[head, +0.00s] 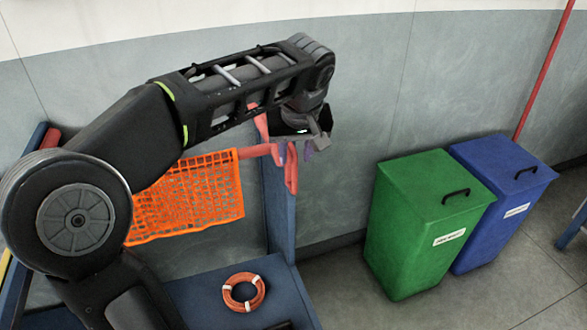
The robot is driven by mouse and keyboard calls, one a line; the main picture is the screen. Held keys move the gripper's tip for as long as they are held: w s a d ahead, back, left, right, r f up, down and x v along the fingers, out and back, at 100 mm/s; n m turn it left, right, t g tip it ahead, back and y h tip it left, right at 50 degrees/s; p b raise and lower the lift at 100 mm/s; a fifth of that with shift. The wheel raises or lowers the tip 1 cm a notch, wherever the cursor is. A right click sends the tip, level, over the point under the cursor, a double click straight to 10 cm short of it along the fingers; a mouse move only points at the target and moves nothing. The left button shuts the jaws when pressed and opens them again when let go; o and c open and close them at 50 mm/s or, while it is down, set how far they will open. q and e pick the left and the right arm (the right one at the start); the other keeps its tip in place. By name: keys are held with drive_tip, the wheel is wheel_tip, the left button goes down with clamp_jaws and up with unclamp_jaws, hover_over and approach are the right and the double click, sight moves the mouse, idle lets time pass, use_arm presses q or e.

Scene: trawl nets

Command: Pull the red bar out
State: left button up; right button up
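A red bar shows as a short stretch (257,151) between the orange net and my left gripper. A red end also shows at the far left (50,138), by the blue frame; my arm hides what lies between. The orange net (195,192) hangs below the bar's line. My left gripper (312,142) is at the right end of the bar, over the blue post. Its fingers are small and dark, and I cannot tell whether they are shut on the bar. Pinkish-red and purple strips (290,168) hang just below the gripper. My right gripper is out of view.
A green bin (425,225) and a blue bin (500,200) stand at the right. A red pole (545,65) rises behind them. Floor between is clear.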

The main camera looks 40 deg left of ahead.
sight(293, 171)
use_arm(q)
drive_tip(key=shift+w+a+f, duration=0.2)
drive_tip(key=shift+w+f, duration=0.1)
drive_tip(key=shift+f, duration=0.25)
drive_tip(key=x, duration=0.7)
drive_tip(key=shift+s+d, duration=0.1)
clamp_jaws()
idle(0.9)
